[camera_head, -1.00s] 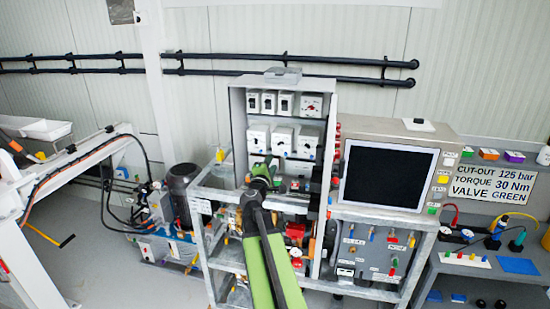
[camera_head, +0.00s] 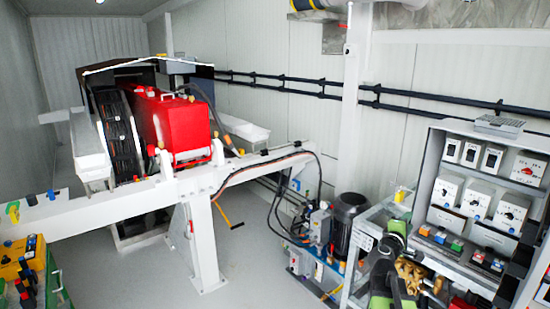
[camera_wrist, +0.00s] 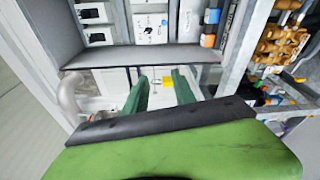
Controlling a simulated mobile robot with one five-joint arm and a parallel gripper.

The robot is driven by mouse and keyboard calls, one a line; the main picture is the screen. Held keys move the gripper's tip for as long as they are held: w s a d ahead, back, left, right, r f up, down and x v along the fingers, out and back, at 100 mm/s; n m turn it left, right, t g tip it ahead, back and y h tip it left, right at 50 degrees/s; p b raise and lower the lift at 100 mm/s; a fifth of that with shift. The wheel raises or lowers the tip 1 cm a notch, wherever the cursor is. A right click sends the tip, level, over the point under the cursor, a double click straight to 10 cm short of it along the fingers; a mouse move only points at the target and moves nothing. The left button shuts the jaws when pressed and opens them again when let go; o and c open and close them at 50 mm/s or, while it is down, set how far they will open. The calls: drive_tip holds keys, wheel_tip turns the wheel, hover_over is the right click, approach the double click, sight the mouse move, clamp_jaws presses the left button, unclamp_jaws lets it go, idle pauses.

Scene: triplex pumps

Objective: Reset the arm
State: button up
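My green arm (camera_head: 388,278) shows at the lower right of the head view, in front of the open metal frame (camera_head: 362,222) beside the electrical cabinet. In the wrist view my gripper (camera_wrist: 160,82) has two green fingers standing apart with a clear gap and nothing between them. The fingers point toward the frame and cabinet area. A grey cabinet shelf edge (camera_wrist: 150,54) lies beyond the fingertips, with white switch boxes (camera_wrist: 149,27) above it. In the head view the fingers are small and hard to make out.
The cabinet (camera_head: 433,160) with several switch boxes stands close right of my arm. Brass fittings (camera_wrist: 280,45) are at the wrist view's upper right. A dark motor (camera_head: 347,225) and white beam (camera_head: 140,200) with a red unit (camera_head: 180,125) stand left. Floor between is free.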

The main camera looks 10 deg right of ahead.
drive_tip(key=s+a+f+m+g+y+b, duration=0.25)
drive_tip(key=a+f+m+g+y, duration=0.35)
drive_tip(key=a+f, duration=1.35)
drive_tip(key=s+a+f+m+g+y, duration=0.2)
drive_tip(key=s+a+f+g+y, duration=0.1)
drive_tip(key=s+a, duration=0.4)
drive_tip(key=s+a+f+m+g+y, duration=0.2)
drive_tip(key=s+a+f+y, duration=0.2)
drive_tip(key=a, duration=0.6)
drive_tip(key=s, duration=0.2)
drive_tip(key=shift+s+a+m+g, duration=0.15)
drive_tip(key=shift+s+m+g, duration=0.25)
